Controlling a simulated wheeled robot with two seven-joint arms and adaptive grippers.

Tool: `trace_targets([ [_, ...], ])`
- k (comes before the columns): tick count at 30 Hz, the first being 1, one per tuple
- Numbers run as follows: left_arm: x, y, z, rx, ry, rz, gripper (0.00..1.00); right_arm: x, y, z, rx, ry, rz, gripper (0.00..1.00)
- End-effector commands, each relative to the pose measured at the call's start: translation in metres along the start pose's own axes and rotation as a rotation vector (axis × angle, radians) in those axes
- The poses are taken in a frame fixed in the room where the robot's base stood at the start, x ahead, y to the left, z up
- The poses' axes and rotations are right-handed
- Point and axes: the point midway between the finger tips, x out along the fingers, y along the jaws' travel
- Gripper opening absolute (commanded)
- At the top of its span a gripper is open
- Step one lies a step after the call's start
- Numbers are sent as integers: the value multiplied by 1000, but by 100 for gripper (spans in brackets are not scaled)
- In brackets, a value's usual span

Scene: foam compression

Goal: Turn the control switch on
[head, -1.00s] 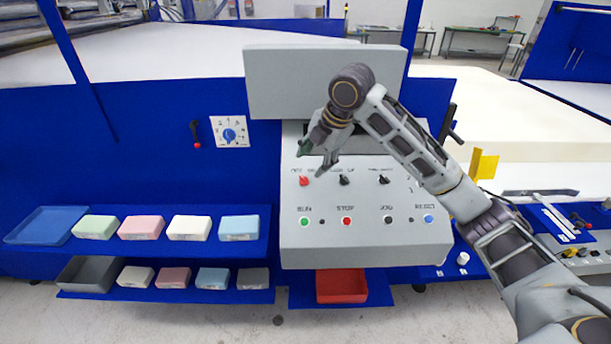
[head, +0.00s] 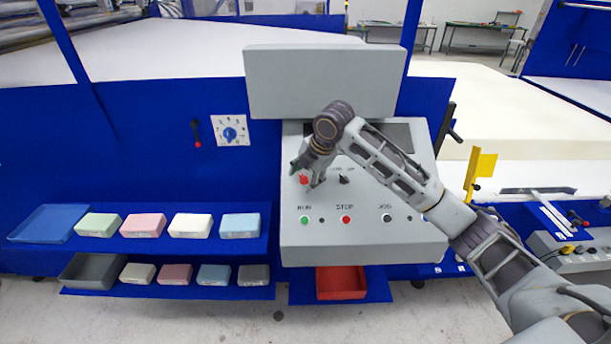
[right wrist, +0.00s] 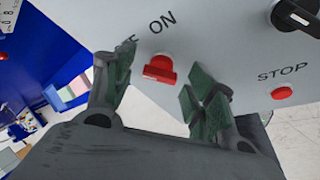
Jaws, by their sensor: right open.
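The control switch is a red rotary knob (head: 304,179) at the upper left of the grey control panel (head: 360,246). In the right wrist view the red knob (right wrist: 160,69) sits between my two green-padded fingertips, below the letters "ON"; part of the other label is hidden by a finger. My right gripper (head: 302,180) is open, with its fingers on either side of the knob. It also shows in the right wrist view (right wrist: 157,85). I cannot tell whether a finger touches the knob. My left gripper is not in view.
The green RUN button (head: 305,219) and red STOP button (head: 346,219) lie below the knob. A black selector (head: 344,179) is to its right. Foam blocks (head: 191,225) lie on shelves at the left. A red bin (head: 341,284) is under the panel.

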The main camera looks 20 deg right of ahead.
Motion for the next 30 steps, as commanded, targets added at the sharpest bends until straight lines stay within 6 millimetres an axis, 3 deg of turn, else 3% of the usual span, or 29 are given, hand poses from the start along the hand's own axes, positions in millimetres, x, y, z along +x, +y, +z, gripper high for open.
trace_targets([
  [4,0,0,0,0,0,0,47,0,0,0,0,0,0,54],
  [15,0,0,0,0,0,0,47,0,0,0,0,1,0,10],
  [30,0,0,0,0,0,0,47,0,-1,-1,83,1,34,10],
])
